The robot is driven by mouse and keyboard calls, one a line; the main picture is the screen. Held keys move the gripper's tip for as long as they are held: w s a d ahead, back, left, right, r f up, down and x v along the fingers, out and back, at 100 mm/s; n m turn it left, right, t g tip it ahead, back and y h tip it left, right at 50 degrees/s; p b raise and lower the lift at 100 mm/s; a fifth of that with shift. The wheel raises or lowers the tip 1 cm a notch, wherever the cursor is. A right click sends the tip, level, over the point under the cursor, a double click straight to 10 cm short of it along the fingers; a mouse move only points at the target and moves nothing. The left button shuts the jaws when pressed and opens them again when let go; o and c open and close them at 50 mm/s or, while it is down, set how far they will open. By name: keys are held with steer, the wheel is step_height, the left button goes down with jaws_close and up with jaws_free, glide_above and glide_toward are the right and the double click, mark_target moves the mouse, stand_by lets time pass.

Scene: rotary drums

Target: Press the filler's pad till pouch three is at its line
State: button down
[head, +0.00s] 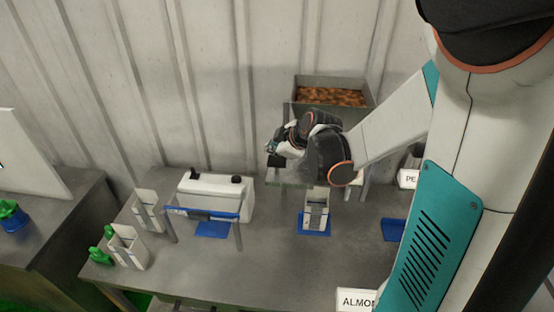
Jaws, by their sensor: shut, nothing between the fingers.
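The filler is a grey hopper (336,81) of brown nuts on a stand at the back of the table. An open white pouch (315,215) stands upright below its front, on a blue mat (313,233). Its fill level and line are too small to read. Two more white pouches stand at the left, one farther back (150,210) and one near the table's left edge (128,248). My gripper (275,152) is shut and empty, in front of the hopper on its left side. The pad cannot be made out; my gripper and wrist cover part of the filler's front.
A white machine (217,192) with a blue bar stands left of the filler, over another blue mat (212,230). Green items (103,243) lie beside the left pouches. Signs (408,178) stand at the right, where my arm hides much. The table's front middle is clear.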

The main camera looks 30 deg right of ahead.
mark_target(275, 161)
steer(key=shift+r, duration=0.1)
steer(key=shift+r+p, duration=1.8)
steer(key=shift+r, duration=0.7)
steer(key=shift+f, duration=0.1)
